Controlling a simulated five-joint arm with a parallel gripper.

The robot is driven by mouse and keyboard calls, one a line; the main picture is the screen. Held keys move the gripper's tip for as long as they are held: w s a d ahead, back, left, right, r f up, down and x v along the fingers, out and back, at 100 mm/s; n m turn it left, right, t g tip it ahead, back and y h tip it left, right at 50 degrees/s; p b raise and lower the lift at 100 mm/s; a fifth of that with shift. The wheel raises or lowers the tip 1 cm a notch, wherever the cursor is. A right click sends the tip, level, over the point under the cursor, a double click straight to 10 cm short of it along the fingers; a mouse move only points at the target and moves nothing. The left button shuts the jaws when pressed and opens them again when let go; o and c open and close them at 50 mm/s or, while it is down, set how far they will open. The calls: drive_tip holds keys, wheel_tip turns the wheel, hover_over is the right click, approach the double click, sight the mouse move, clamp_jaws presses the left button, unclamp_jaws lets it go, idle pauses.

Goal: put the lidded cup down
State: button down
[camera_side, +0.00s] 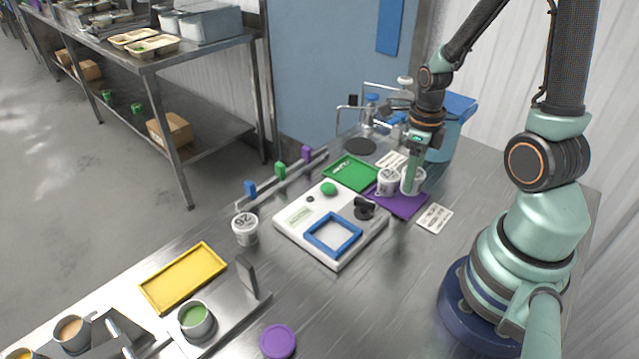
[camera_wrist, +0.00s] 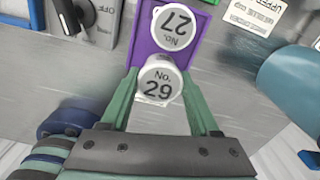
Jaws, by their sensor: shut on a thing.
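My gripper (camera_side: 413,181) points down and is shut on a white lidded cup, No. 29 (camera_wrist: 160,84), with one finger on each side in the wrist view. The cup (camera_side: 406,186) is upright at the purple mat (camera_side: 405,207), partly hidden by a finger in the side view. I cannot tell whether its base touches the mat. A second lidded cup, No. 27 (camera_wrist: 175,27), stands on the purple mat (camera_wrist: 142,45) close beside it. That cup (camera_side: 387,178) is just left of the held one in the side view.
A blue bin (camera_side: 452,125) is at the back right.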

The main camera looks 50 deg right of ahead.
drive_tip(key=shift+f, duration=1.75)
drive_tip(key=shift+f, duration=0.1)
drive_tip(key=shift+c, duration=0.6)
unclamp_jaws()
